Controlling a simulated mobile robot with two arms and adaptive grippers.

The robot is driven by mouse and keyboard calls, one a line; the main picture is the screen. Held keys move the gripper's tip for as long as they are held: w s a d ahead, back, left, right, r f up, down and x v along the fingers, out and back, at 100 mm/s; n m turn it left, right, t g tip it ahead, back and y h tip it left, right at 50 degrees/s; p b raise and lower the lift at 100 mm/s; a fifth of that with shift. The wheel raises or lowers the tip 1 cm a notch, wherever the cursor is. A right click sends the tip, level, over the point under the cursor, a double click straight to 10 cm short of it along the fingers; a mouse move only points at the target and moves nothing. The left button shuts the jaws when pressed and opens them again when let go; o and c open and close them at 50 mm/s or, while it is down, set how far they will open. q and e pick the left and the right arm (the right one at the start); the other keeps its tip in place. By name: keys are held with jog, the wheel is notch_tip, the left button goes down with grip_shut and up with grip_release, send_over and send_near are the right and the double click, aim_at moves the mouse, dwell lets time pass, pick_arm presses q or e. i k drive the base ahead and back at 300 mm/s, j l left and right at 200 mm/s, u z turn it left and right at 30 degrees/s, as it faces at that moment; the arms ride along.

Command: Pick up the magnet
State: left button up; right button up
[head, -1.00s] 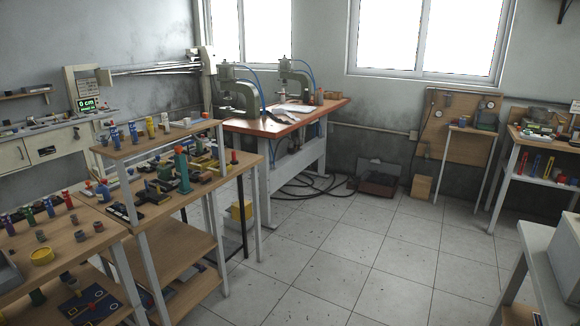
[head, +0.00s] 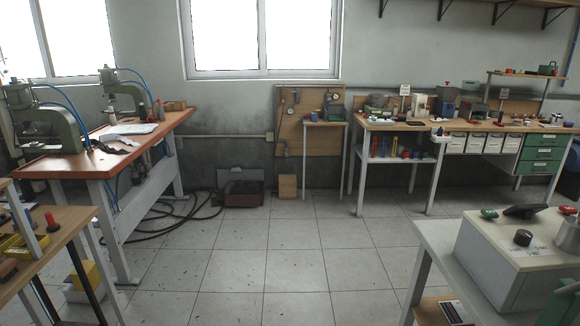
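I cannot make out a magnet for certain in the head view. Many small items lie on the long wooden workbench (head: 407,125) at the back right, too small to tell apart. Neither of my grippers shows in this view.
An orange-topped table (head: 62,163) with two green presses stands at left. A small table (head: 325,124) stands by the back wall. A dark open box (head: 243,199) and black hoses lie on the floor. A grey control box (head: 508,255) is at near right. The middle tiled floor is clear.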

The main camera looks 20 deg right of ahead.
aim_at(500, 118)
jog(key=i+l+z, duration=0.25)
jog(key=i, duration=0.7)
jog(key=i+j+z, duration=0.25)
jog(key=i, duration=0.7)
jog(key=i+z, duration=0.25)
jog(key=i, duration=0.4)
jog(key=i+z, duration=0.25)
jog(key=i, duration=0.35)
jog(key=i+j+z, duration=0.25)
jog(key=i, duration=0.35)
jog(key=i+l+z, duration=0.2)
jog(key=i+z, duration=0.25)
jog(key=i+l+z, duration=0.15)
jog(key=z, duration=0.25)
jog(key=i+j+z, duration=0.1)
jog(key=i+z, duration=0.35)
jog(key=i+j+z, duration=0.15)
jog(key=i+z, duration=0.3)
jog(key=k, duration=0.05)
